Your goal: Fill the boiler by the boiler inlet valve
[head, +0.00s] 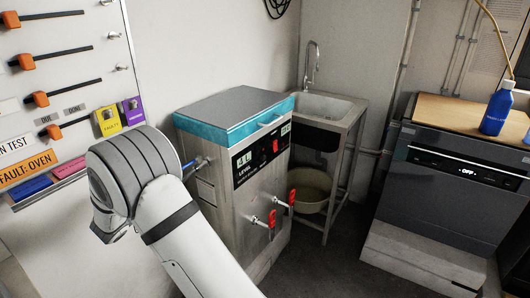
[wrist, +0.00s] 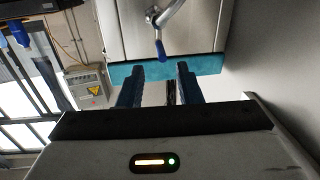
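The boiler (head: 222,150) is a steel box with a teal-edged lid (head: 235,112) and a front panel marked LEVEL. A blue-handled valve (head: 188,165) is on its left side, partly hidden by my arm. In the wrist view, which looks upside down, the blue handle (wrist: 160,48) hangs from a metal pipe fitting on the boiler wall. My gripper (wrist: 158,78) is open and empty, its two dark fingers apart. The handle lies beyond the fingertips, roughly in line with the gap, and does not appear gripped. My arm hides the gripper in the head view.
Two red-handled valves (head: 291,198) (head: 271,219) project from the boiler front. A sink (head: 342,107) with a bowl (head: 309,190) below is behind. A dark appliance (head: 455,170) carrying a blue bottle (head: 497,109) is at right. A switch panel (head: 75,75) is at left.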

